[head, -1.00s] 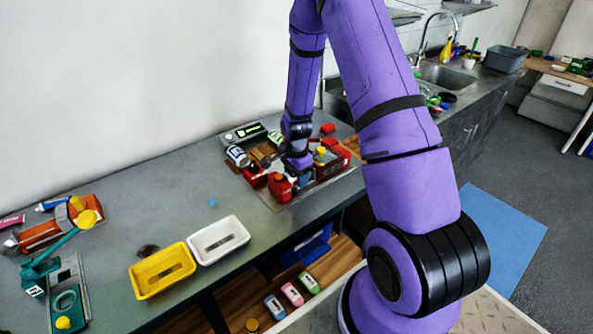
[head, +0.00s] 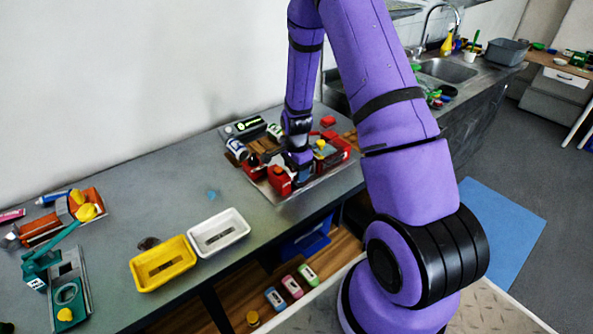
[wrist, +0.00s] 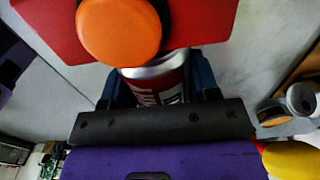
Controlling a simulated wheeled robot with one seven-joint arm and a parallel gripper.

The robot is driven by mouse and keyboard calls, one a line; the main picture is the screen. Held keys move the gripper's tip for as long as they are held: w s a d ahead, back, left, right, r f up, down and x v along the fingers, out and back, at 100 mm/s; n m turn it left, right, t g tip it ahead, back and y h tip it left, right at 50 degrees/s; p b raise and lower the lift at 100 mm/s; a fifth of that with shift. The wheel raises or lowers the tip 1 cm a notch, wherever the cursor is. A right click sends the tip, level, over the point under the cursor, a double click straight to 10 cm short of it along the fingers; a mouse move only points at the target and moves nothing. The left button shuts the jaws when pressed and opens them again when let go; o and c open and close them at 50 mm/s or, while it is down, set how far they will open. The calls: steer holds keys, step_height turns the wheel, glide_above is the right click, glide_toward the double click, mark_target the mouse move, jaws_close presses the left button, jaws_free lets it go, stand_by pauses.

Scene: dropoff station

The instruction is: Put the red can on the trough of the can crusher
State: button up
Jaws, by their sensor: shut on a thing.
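A red can with a silver rim (wrist: 155,92) shows in the wrist view, between the two dark blue fingers of my gripper (wrist: 160,84). My gripper is shut on it. A red block with an orange round knob (wrist: 118,30) is right beside the can's rim. In the head view my gripper (head: 298,168) is low among the red parts of a machine (head: 334,153) that looks like the can crusher. A red block (head: 279,181) of it stands just left of my gripper. The trough and the can are hidden in the head view, and I cannot tell whether they touch.
A blue and white can (head: 237,148) and a dark device (head: 245,127) stand behind the machine. A white tray (head: 241,229) and a yellow tray (head: 137,280) lie on the counter to the left. A teal lever device (head: 78,308) is farther left. Counter between is mostly clear.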

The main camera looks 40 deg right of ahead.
steer(key=o, duration=0.8)
steer(key=shift+r, duration=3.5)
